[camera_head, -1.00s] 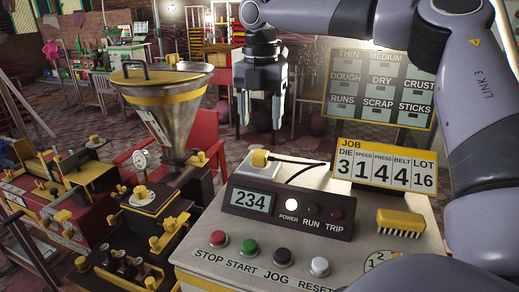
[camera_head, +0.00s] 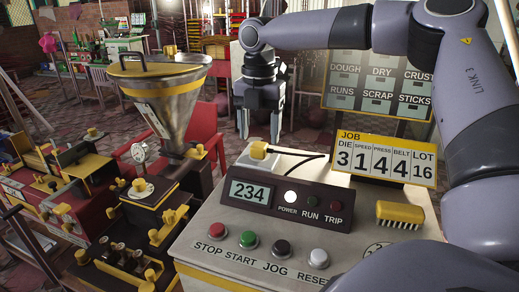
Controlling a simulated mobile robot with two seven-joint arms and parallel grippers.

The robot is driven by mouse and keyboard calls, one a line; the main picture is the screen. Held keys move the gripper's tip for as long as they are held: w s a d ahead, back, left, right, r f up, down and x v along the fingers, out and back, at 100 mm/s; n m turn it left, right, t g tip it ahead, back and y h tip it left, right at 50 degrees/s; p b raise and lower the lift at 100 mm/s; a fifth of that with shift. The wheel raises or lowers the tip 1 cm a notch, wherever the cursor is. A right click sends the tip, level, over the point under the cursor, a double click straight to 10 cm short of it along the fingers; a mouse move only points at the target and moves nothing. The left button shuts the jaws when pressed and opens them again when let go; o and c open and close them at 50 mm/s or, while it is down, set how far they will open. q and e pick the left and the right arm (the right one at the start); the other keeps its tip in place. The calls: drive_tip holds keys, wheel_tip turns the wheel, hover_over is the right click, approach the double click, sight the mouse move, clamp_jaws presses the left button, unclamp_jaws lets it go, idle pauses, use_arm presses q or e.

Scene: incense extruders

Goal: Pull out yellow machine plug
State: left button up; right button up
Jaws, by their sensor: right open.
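The yellow plug (camera_head: 259,150) sits on a pale socket block at the back left of the control box, with a black cable running from it to the right. It appears seated in the block. My right gripper (camera_head: 259,134) hangs pointing down, just above and behind the plug in the picture. Its two fingers are apart with nothing between them. I cannot tell exactly how far its tips are from the plug. My left gripper is not in the view.
The control box (camera_head: 215,224) carries a 234 display (camera_head: 251,191), several buttons, a JOB number board (camera_head: 385,160) and a yellow brush (camera_head: 400,213). A metal hopper (camera_head: 165,95) with yellow trim stands to the left. A rack of labelled slots (camera_head: 378,80) stands behind.

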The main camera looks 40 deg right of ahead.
sight(259, 144)
drive_tip(key=shift+f, duration=1.75)
clamp_jaws()
drive_tip(key=shift+r, duration=0.15)
drive_tip(key=shift+r, duration=2.9)
